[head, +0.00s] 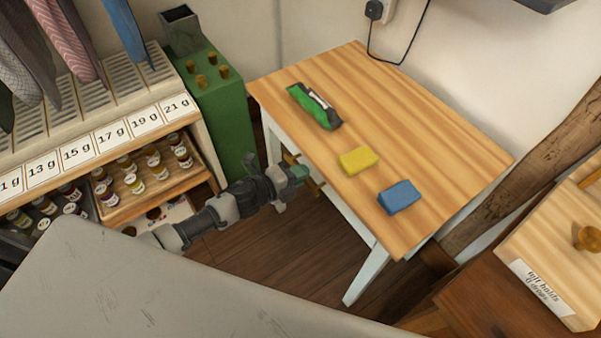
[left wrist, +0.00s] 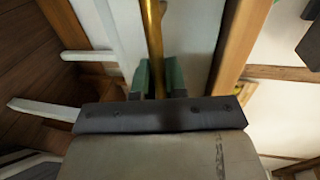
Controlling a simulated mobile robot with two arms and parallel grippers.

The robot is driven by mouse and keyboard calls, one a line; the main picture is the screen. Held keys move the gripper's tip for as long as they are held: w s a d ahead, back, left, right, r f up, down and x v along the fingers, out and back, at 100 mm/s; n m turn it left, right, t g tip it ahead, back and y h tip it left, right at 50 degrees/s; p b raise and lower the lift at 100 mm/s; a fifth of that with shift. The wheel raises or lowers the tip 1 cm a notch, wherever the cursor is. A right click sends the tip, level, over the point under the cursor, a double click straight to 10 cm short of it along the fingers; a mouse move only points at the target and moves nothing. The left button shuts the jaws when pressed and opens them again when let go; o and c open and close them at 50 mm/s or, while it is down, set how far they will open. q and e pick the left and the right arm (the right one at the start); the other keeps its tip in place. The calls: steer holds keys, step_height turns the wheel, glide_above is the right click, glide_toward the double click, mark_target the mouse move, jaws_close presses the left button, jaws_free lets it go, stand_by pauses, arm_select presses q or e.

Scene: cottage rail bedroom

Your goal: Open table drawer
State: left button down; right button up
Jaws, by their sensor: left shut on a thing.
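The table has a striped wooden top (head: 440,145) and pale legs, and stands right of centre in the head view. My left gripper (head: 302,174) is at the table's near left side, below the edge of the top. In the left wrist view its green fingers (left wrist: 160,80) are shut on a long brass bar handle (left wrist: 152,35). A pale panel (left wrist: 196,45) runs beside the handle. The overhanging top hides most of the drawer front in the head view, and I cannot tell how far the drawer is out. My right gripper is not in view.
On the table lie a green and black packet (head: 315,107), a yellow sponge (head: 358,160) and a blue block (head: 398,197). A green cabinet (head: 220,110) and a shelf of small jars (head: 130,185) stand left. A wooden box (head: 560,240) is at right. Bare floor (head: 300,245) lies before the table.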

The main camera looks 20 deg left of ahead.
arm_select(q)
steer(key=f+p+v, duration=0.1)
steer(key=f+v, duration=0.1)
steer(key=v, duration=1.1)
steer(key=s+f+p+v, duration=0.1)
steer(key=f+v, duration=0.2)
steer(key=v, duration=1.1)
steer(key=shift+a, duration=0.35)
steer(key=c, duration=1.2)
jaws_free()
steer(key=v, duration=1)
steer(key=shift+s+a, duration=0.2)
steer(key=shift+s, duration=0.1)
